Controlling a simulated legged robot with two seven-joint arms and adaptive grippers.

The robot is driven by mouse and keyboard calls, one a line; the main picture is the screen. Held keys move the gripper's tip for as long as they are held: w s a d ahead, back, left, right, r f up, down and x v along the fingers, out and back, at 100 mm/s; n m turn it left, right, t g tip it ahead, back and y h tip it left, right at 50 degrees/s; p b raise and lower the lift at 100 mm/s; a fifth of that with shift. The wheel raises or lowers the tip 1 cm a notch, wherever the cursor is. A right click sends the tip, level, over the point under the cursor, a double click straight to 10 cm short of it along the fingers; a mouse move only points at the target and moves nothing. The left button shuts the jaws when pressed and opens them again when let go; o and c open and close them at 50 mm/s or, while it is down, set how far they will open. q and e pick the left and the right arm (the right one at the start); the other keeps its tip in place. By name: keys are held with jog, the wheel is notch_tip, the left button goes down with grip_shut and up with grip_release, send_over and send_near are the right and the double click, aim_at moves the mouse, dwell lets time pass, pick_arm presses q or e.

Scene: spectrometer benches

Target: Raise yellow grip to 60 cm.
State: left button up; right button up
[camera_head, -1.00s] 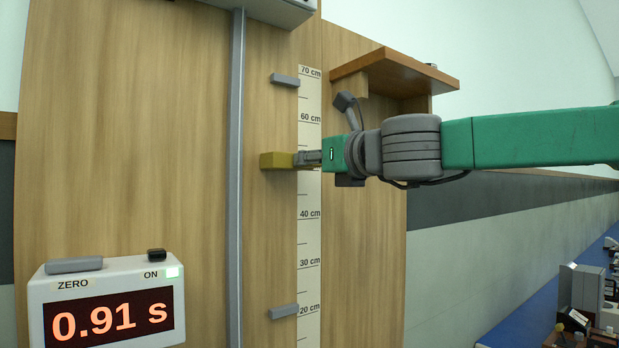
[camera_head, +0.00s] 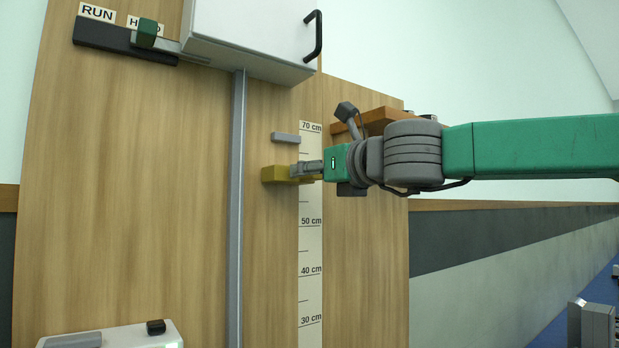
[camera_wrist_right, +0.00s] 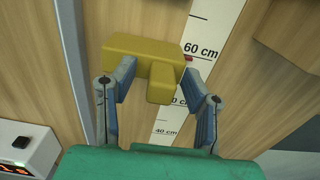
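The yellow grip (camera_head: 280,174) sits on the wooden board beside the printed scale (camera_head: 310,245), at about the height of the hidden 60 cm mark. In the right wrist view the yellow grip (camera_wrist_right: 128,56) has a stem pointing at me. A small red pointer (camera_wrist_right: 187,58) at its right end lies close to the 60 cm line. My right gripper (camera_head: 306,168) is at the grip, and its fingers cover part of the scale. In the wrist view its fingers (camera_wrist_right: 160,70) stand apart on both sides of the stem, with gaps. My left gripper is out of view.
A grey stop (camera_head: 285,137) juts out above the grip. A vertical metal rail (camera_head: 237,200) runs left of it, under a white box (camera_head: 250,40) with a black handle. A green-knobbed lever (camera_head: 147,34) points at HOLD. A wooden shelf (camera_head: 378,120) is behind my wrist.

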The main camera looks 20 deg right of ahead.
jog(key=shift+s+d+r, duration=0.1)
jog(key=shift+s+d, duration=0.1)
jog(key=shift+s, duration=0.15)
jog(key=shift+w+d, duration=0.15)
jog(key=shift+s+d+f, duration=0.1)
jog(key=shift+s+f, duration=0.1)
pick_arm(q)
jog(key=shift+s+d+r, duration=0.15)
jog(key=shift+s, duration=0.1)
pick_arm(e)
jog(key=v, duration=1.1)
jog(key=shift+s+d, duration=0.15)
jog(key=shift+s, duration=0.2)
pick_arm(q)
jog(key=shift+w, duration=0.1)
pick_arm(e)
jog(key=shift+a+r, duration=0.15)
jog(key=shift+a, duration=0.15)
